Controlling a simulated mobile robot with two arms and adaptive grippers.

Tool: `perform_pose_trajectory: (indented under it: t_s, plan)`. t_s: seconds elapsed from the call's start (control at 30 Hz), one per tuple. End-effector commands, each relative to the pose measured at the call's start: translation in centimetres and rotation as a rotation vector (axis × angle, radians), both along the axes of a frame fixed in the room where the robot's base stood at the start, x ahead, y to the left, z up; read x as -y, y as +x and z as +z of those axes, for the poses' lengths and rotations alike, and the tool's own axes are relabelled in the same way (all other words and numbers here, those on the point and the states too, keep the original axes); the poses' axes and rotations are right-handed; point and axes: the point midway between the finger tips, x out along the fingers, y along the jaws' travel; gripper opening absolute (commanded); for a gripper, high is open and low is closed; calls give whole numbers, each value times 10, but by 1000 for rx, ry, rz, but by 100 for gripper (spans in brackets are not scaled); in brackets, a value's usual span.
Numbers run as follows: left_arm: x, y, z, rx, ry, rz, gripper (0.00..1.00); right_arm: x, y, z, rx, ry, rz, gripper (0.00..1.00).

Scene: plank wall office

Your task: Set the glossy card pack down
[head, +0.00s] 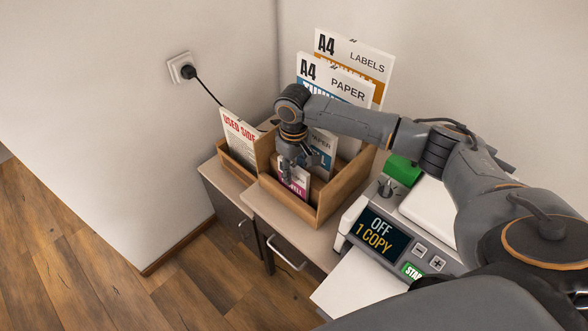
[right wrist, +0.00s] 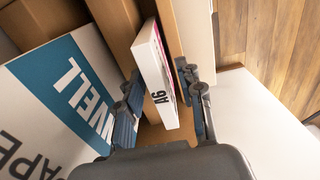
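The glossy card pack, a small white and pink pack (head: 296,182), stands in the front compartment of the wooden organizer (head: 333,197). In the right wrist view, its white edge marked A6 (right wrist: 158,88) faces me, slightly tilted. My right gripper (head: 292,163) is over the pack, pointing down. Its fingers (right wrist: 160,92) are on either side of the pack, with narrow gaps visible, so it looks open around it. The pack's lower end is partly hidden by the organizer wall. My left gripper is not in view.
Larger A4 packs, labels (head: 355,55) and paper (head: 335,82), stand behind, with a blue and white pack (head: 323,150) nearer. A used-side pack (head: 240,135) stands in a left tray. A copier (head: 405,225) is at the right. The cabinet top (head: 270,208) has a narrow clear front strip.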

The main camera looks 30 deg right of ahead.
Motion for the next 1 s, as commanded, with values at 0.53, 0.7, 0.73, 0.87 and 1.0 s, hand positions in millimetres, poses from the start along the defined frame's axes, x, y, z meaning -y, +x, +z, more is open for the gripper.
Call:
perform_pose_trajectory:
  t_s: [0.53,0.7,0.73,0.87,1.0]
  plan:
    - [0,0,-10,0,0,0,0,-1,1,84,5,2,1,37]
    - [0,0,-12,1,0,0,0,-1,1,110,2,2,-1,37]
    - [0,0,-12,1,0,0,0,-1,1,113,2,2,-1,37]
    - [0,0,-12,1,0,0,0,-1,0,121,0,0,0,37]
    - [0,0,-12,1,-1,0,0,-1,0,123,0,1,0,37]
